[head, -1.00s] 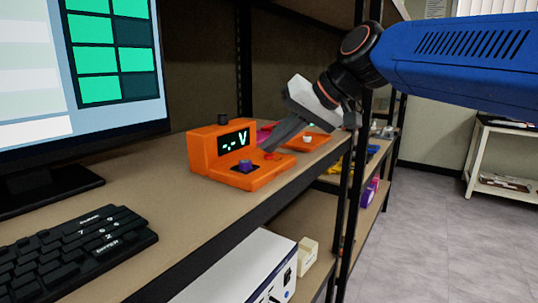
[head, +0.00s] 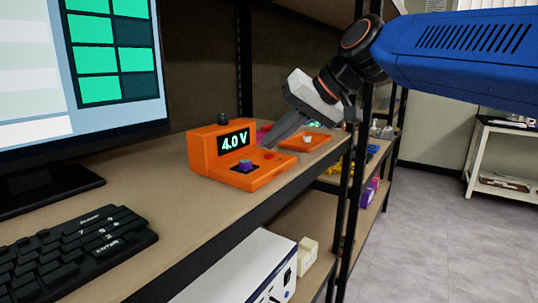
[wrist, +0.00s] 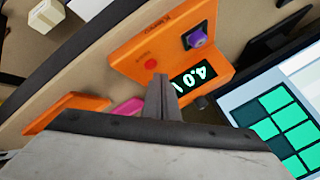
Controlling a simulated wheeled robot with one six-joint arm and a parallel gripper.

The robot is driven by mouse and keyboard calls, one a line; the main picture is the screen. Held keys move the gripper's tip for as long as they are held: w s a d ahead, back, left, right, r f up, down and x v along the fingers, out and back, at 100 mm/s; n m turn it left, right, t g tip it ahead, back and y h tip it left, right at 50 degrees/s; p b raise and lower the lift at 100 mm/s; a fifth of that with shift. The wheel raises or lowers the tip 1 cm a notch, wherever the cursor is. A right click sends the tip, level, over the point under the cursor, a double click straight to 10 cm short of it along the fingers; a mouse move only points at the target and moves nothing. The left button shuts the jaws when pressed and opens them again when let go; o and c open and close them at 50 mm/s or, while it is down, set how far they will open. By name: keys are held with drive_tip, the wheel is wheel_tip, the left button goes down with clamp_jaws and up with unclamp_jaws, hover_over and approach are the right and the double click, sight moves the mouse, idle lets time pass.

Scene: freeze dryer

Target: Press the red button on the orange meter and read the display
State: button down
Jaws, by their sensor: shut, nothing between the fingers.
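The orange meter (head: 205,160) stands on the shelf to the right of the monitor. Its display (head: 234,142) reads 4.0 V in the head view, and the reading is partly hidden by my gripper in the wrist view (wrist: 192,79). The red button (head: 269,155) is on the meter's lower front deck, beside a purple knob (head: 245,165); the button also shows in the wrist view (wrist: 152,65). My gripper (head: 268,146) is shut and empty. Its fingertips are just above and behind the button, apart from it in the wrist view (wrist: 161,76).
A monitor (head: 115,60) and a black keyboard (head: 75,248) are at the left of the shelf. An orange tray (head: 318,140) with a small white item lies behind the meter, near a pink object (wrist: 128,107). A black shelf post (head: 347,215) stands to the right.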

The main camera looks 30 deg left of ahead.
sight(275, 158)
wheel_tip(275, 158, up, 6)
idle(0.7)
idle(0.7)
drive_tip(key=w+d+f+m+t+h, duration=0.15)
drive_tip(key=d+f, duration=0.35)
drive_tip(key=d, duration=0.7)
drive_tip(key=d+f+m+t+h, duration=0.15)
drive_tip(key=d+f, duration=0.35)
drive_tip(key=d, duration=0.6)
drive_tip(key=w+d+f+m+t+h, duration=0.15)
drive_tip(key=d+f, duration=0.45)
drive_tip(key=d, duration=0.6)
drive_tip(key=s+d+f+m+h, duration=0.2)
drive_tip(key=s+d+f, duration=0.6)
drive_tip(key=d+f, duration=0.3)
drive_tip(key=s+d+f+m+h, duration=0.2)
drive_tip(key=s+d+f, duration=0.6)
drive_tip(key=d+f, duration=0.3)
drive_tip(key=shift+d+m+h, duration=0.35)
drive_tip(key=shift+d, duration=0.05)
drive_tip(key=shift+t, duration=0.25)
